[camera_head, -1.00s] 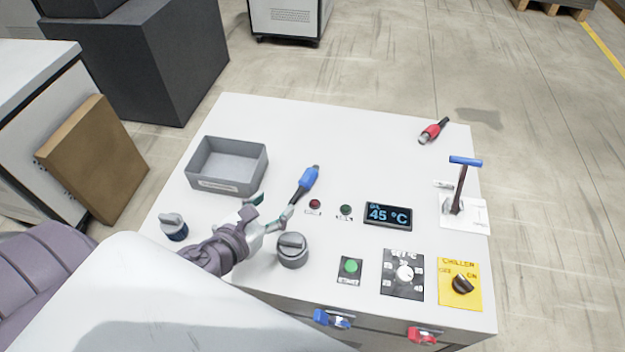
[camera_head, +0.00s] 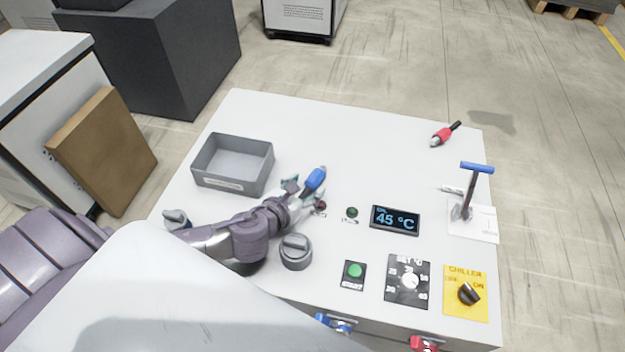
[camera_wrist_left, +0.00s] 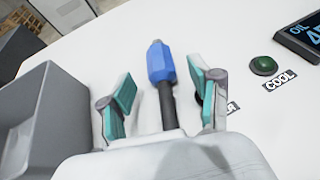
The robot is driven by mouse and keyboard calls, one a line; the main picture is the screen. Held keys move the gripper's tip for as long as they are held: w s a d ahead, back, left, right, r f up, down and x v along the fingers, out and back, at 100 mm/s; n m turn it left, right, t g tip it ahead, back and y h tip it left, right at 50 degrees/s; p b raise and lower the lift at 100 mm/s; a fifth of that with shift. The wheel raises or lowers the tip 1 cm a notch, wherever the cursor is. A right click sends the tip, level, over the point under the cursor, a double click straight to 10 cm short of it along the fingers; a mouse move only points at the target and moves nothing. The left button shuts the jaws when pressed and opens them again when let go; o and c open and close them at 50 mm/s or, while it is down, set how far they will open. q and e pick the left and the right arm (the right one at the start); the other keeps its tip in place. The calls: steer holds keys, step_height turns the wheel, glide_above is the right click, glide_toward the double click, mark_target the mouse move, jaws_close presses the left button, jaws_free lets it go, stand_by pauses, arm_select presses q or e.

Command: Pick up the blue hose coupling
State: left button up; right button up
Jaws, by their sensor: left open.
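The blue hose coupling (camera_head: 315,180) lies on the white panel top, right of the grey bin. In the left wrist view the blue coupling (camera_wrist_left: 160,64) has a grey tip at its far end and a black hose stub (camera_wrist_left: 167,108) at its near end. My left gripper (camera_head: 304,188) is open, low over the panel. In the left wrist view the teal-padded fingers (camera_wrist_left: 162,92) stand on both sides of the coupling, with a gap at each side. The stub's near end is hidden behind the gripper body.
A grey bin (camera_head: 266,178) stands left of the coupling. A grey knob (camera_head: 295,252), a temperature display (camera_head: 395,220) and a blue-handled lever (camera_head: 470,190) are on the panel. A red coupling (camera_head: 443,135) lies at the back right. The panel's back middle is clear.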

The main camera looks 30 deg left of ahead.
mark_target(310, 183)
arm_select(q)
steer(key=x, duration=0.3)
steer(key=shift+w+f, duration=0.15)
steer(key=shift+w, duration=0.2)
steer(key=shift+s, duration=0.15)
steer(key=shift+c, duration=1.4)
jaws_close()
